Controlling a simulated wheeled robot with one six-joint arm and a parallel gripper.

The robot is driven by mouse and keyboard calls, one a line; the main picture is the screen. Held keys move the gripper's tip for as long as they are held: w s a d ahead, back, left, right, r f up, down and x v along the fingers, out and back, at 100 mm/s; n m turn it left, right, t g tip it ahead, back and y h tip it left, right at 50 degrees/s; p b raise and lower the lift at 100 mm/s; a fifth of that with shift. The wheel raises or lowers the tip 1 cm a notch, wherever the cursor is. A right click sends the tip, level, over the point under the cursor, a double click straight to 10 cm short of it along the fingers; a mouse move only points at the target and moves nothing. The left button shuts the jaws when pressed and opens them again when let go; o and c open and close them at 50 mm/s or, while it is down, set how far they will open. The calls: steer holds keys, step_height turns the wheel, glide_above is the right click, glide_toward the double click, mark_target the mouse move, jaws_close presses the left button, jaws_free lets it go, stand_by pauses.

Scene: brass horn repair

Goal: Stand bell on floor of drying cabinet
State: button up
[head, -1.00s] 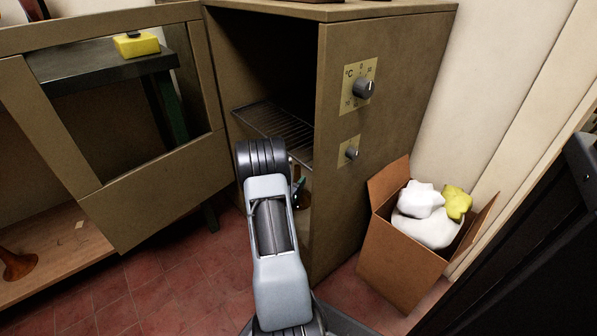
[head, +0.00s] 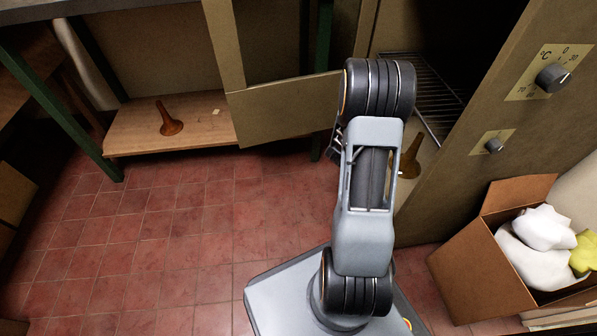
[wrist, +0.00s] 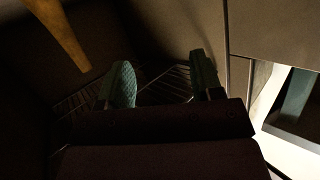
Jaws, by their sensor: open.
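A brass bell (head: 408,162) stands flared end down on the pale floor of the drying cabinet (head: 532,115), below the wire shelf; my arm partly covers it in the head view. In the wrist view a tapered brass bell part (wrist: 60,35) shows at upper left, apart from the fingers, its wide end out of frame. My gripper (wrist: 160,62) is open, with two teal fingers apart and nothing between them. In the head view my arm hides most of the gripper. A second horn-shaped bell (head: 170,125) stands on a low wooden shelf at left.
The cabinet door (head: 285,110) stands open to the left of my arm. The wire shelf (head: 432,90) crosses the cabinet above its floor. A cardboard box (head: 480,265) with white and yellow bundles stands at right. Red tiled floor (head: 150,230) is clear at left.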

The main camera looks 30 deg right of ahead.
steer(key=w+a+r+n+t+y, duration=0.1)
steer(key=w+a+r+n+y, duration=0.25)
steer(key=a, duration=0.65)
steer(key=a+r+n+t+y, duration=0.1)
steer(key=a+r+n+y, duration=0.25)
steer(key=a+y, duration=0.4)
steer(key=s+a+r+n+g+y, duration=0.1)
steer(key=s+a+r+n+g, duration=0.1)
steer(key=s+a, duration=0.5)
steer(key=s+a+r+n+g, duration=0.2)
steer(key=s+a+n+g, duration=0.2)
steer(key=s+a, duration=0.3)
steer(key=s+n, duration=0.1)
steer(key=s, duration=0.2)
steer(key=shift+a+r+y, duration=0.4)
steer(key=shift+s+r, duration=0.1)
steer(key=w+p+v, duration=0.3)
steer(key=p+v, duration=0.9)
steer(key=v, duration=0.1)
steer(key=w+r+p+v, duration=0.1)
steer(key=w+p+v, duration=0.2)
steer(key=p+v, duration=1)
steer(key=w+r+p+v, duration=0.1)
steer(key=w+p+v, duration=0.2)
steer(key=p+v, duration=0.9)
steer(key=shift+a+r+t+p, duration=0.15)
steer(key=shift+r+t+p, duration=0.25)
steer(key=shift+r+p, duration=0.2)
